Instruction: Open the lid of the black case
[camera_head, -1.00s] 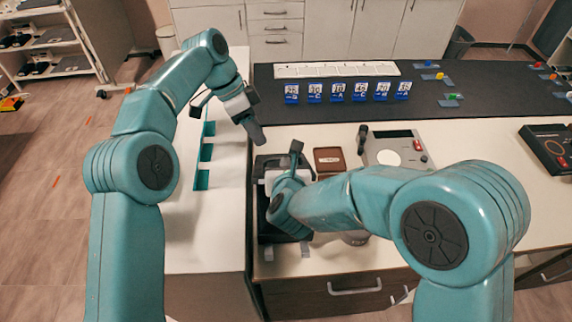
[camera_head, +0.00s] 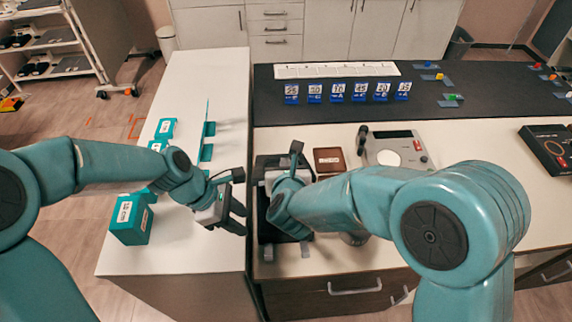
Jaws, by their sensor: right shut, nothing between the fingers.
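A black case (camera_head: 266,232) lies on the left end of the white-topped counter. My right forearm and wrist cover much of it, so I cannot tell whether its lid is open. My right gripper (camera_head: 270,181) is over the case, shut and empty; its fingertips are mostly hidden. My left gripper (camera_head: 240,217) is just left of the case, above the edge of the left white table. Its dark fingers are apart with nothing between them, and they point toward the case.
Teal boxes (camera_head: 130,220) stand on the left white table (camera_head: 195,255). Right of the case are a brown box (camera_head: 328,162) and a grey device (camera_head: 408,150). Blue cards (camera_head: 337,92) line the dark mat behind. Another black box (camera_head: 548,150) sits far right.

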